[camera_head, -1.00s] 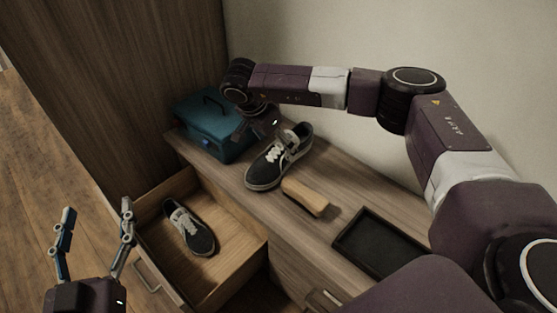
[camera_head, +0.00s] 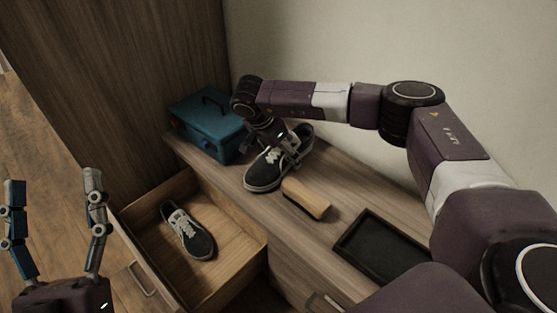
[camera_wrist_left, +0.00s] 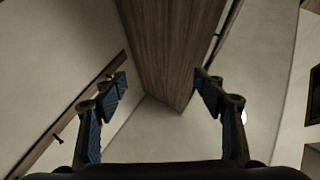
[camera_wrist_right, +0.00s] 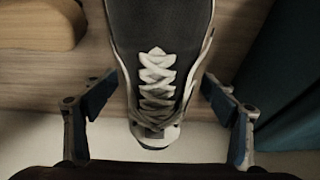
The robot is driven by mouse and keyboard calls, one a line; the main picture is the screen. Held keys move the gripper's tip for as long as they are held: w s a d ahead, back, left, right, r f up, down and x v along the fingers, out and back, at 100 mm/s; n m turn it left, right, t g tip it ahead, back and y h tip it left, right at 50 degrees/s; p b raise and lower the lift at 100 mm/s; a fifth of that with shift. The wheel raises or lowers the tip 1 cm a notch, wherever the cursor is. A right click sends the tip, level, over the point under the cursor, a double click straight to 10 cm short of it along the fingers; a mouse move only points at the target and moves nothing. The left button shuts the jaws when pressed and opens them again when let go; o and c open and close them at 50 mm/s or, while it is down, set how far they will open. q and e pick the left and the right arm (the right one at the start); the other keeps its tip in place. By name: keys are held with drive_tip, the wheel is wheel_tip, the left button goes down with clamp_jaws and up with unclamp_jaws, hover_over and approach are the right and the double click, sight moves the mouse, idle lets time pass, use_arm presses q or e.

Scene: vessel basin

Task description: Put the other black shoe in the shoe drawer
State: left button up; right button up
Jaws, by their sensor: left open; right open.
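A black shoe with white laces (camera_head: 262,172) stands on the cabinet top. My right gripper (camera_head: 284,150) is at its laced part, open, with its fingers on either side of it. In the right wrist view the shoe (camera_wrist_right: 157,60) lies between the two open fingertips (camera_wrist_right: 157,92), with gaps on both sides. Another black shoe (camera_head: 188,232) lies in the open shoe drawer (camera_head: 225,272). My left gripper (camera_head: 52,195) is open and empty, raised left of the drawer. It also shows open in the left wrist view (camera_wrist_left: 160,85).
A teal toolbox (camera_head: 207,128) stands at the left end of the cabinet top, close to my right gripper. A wooden brush (camera_head: 306,198) lies right of the shoe. A black tray (camera_head: 382,248) lies further right. The drawer has bare room right of its shoe.

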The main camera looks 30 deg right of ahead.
drive_tip(key=c, duration=0.4)
drive_tip(key=shift+c, duration=1.3)
drive_tip(key=c, duration=0.8)
use_arm(q)
drive_tip(key=shift+w+f, duration=0.45)
drive_tip(key=shift+w, duration=0.3)
use_arm(e)
drive_tip(key=shift+c, duration=0.4)
drive_tip(key=shift+r, duration=0.1)
